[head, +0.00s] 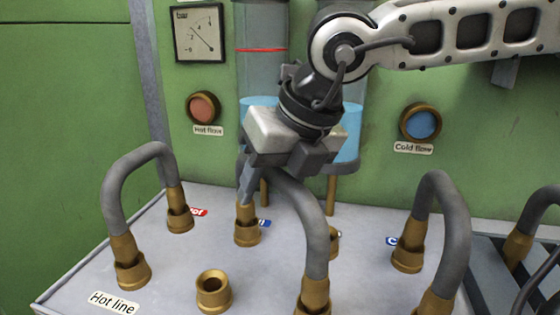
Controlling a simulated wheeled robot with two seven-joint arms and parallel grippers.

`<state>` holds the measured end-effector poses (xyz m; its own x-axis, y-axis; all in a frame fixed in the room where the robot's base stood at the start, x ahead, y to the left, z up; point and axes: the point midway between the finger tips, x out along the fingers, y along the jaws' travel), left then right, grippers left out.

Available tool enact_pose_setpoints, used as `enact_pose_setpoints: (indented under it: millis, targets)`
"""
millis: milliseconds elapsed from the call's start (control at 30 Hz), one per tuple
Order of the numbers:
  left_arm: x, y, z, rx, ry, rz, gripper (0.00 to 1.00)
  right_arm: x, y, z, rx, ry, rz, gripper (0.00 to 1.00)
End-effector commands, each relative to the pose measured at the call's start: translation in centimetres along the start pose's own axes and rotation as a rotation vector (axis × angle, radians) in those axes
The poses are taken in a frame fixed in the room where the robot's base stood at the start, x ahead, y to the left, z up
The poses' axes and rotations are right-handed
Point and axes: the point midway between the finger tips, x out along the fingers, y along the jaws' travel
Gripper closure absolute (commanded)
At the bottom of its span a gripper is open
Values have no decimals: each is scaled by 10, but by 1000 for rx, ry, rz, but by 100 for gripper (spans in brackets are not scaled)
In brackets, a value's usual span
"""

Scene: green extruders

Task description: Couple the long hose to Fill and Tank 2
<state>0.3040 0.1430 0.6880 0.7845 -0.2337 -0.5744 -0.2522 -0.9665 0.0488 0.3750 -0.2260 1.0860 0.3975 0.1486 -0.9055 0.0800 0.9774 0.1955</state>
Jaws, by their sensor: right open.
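Several grey hoses with brass ends arch over the light grey panel (70,275). The middle hose (310,215) runs from a brass end (247,225) by a blue label to a brass end (314,295) at the bottom edge. My right gripper (250,192) points down, jaws open, at the far leg of this hose. A finger covers part of that leg; I cannot tell whether they touch. An empty brass socket (213,291) stands front left of this hose. Another brass fitting (334,241) is partly hidden behind it. No Fill or Tank 2 label is readable. My left gripper is out of view.
A left hose (112,195) stands by the Hot line label (113,303). A right hose (456,225) stands by a partly hidden blue label. More hoses (540,205) are on a dark rack at far right. Behind are clear tanks (262,75), a gauge (199,33) and two buttons.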

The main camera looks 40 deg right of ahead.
Motion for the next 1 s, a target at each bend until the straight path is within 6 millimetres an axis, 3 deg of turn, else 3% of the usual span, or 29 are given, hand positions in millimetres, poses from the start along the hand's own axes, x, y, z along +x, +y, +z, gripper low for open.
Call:
enact_pose_setpoints:
  millis: [67, 267, 700, 1000]
  targets:
    - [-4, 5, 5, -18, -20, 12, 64, 0, 0, 0, 0, 0, 0, 51]
    - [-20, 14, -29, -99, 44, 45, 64, -2, 0, 1, 0, -2, 1, 51]
    - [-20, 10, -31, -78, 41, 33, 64, -116, 1, 1, 0, -8, 2, 51]
    - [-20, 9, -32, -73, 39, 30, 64, -156, 0, 1, 1, -3, 1, 51]
